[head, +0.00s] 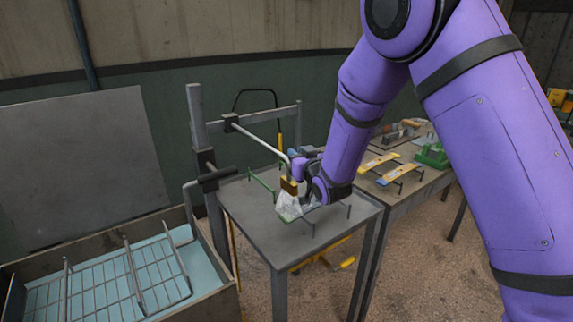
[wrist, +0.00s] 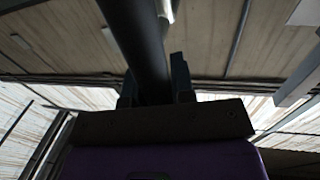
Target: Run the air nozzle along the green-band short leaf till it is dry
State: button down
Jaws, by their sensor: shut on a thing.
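My gripper (head: 297,168) is shut on a dark tube-like handle, seen between the two fingers in the wrist view (wrist: 155,85); I take it to be the air nozzle's. A brass-yellow block (head: 289,186) shows just below the gripper. A pale translucent cone (head: 290,206) spreads from there down to the grey table. A small green patch (head: 286,217) shows at the cone's foot, perhaps the green-band short leaf. The leaf is mostly hidden by the cone and my gripper, so I cannot tell whether it is wet or dry.
The grey table (head: 245,215) carries a green bracket (head: 262,184) and thin upright pegs. A post and rail stand behind. At lower left is a bath with a wire rack (head: 100,285). Yellow-ended leaves (head: 380,161) and a green block (head: 432,155) are on the right table.

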jog(key=w+d, duration=0.7)
jog(key=d, duration=0.4)
jog(key=w+d, duration=0.8)
jog(key=d, duration=0.3)
jog(key=shift+d, duration=0.1)
jog(key=c, duration=1)
grip_release()
jog(key=shift+o, duration=0.2)
jog(key=v, duration=1)
jog(key=shift+s, duration=0.4)
jog(key=shift+d, duration=0.1)
